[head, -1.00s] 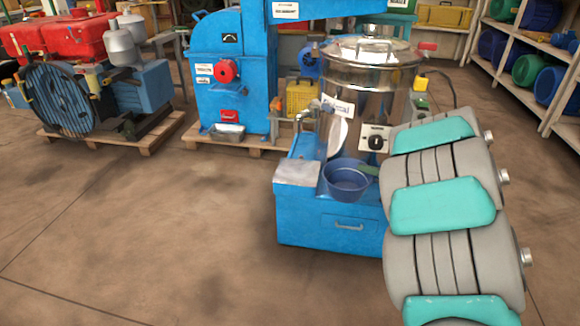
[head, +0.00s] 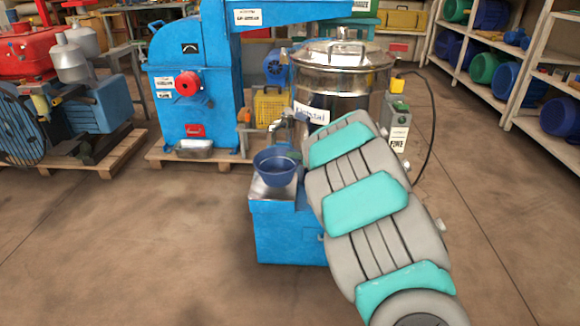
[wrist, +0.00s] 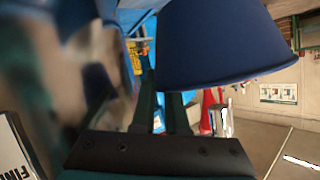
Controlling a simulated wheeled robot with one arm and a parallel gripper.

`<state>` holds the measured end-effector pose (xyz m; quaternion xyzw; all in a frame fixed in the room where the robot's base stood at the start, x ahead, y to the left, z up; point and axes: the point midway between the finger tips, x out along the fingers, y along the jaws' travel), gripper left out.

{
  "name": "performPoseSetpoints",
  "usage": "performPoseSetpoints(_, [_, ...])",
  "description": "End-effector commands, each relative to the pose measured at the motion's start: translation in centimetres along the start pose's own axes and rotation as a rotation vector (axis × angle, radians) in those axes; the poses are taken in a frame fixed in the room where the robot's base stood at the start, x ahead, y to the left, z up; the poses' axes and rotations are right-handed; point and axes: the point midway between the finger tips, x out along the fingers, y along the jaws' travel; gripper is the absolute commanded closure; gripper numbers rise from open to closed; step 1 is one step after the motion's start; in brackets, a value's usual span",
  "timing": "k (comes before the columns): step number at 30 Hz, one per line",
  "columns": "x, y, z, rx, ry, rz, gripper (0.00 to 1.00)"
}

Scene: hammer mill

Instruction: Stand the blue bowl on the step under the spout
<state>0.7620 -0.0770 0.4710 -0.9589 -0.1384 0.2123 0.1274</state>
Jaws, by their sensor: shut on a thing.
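The blue bowl (head: 276,168) is held roughly upright over the metal-topped step (head: 262,190) on the left of the blue machine base. The spout (head: 275,126) of the steel tank is just above and behind the bowl in the head view. Whether the bowl touches the step cannot be told. My gripper (wrist: 163,100) is shut on the bowl's side in the wrist view, where the bowl (wrist: 215,50) fills the upper middle.
The steel tank (head: 340,75) stands behind the step, partly covered by my arm. A blue mill (head: 190,110) with a metal tray (head: 194,149) is on a pallet at the left. Shelves with coloured drums (head: 490,60) are at the right. The floor in front is open.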

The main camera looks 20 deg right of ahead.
Motion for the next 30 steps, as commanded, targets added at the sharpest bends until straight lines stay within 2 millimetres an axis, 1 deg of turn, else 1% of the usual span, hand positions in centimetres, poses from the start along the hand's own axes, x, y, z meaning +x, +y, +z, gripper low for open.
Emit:
performPoseSetpoints(1, [0.8, -0.2, 0.0, -0.002, 0.0, -0.001, 1.0])
performPoseSetpoints(4, [1.6, -0.7, -0.3, -0.001, 0.0, -0.002, 1.0])
performPoseSetpoints(8, [2.0, -0.6, 0.1, -0.002, -0.001, -0.002, 1.0])
performPoseSetpoints(15, [3.1, 0.5, 2.9, 0.0, -0.003, 0.002, 1.0])
performPoseSetpoints(22, [3.1, 0.4, 2.8, 0.0, -0.001, 0.0, 1.0])
performPoseSetpoints(23, [3.1, 0.4, 2.8, 0.0, -0.001, 0.0, 0.88])
performPoseSetpoints(30, [3.1, 0.4, 2.8, 0.0, -0.001, 0.0, 0.61])
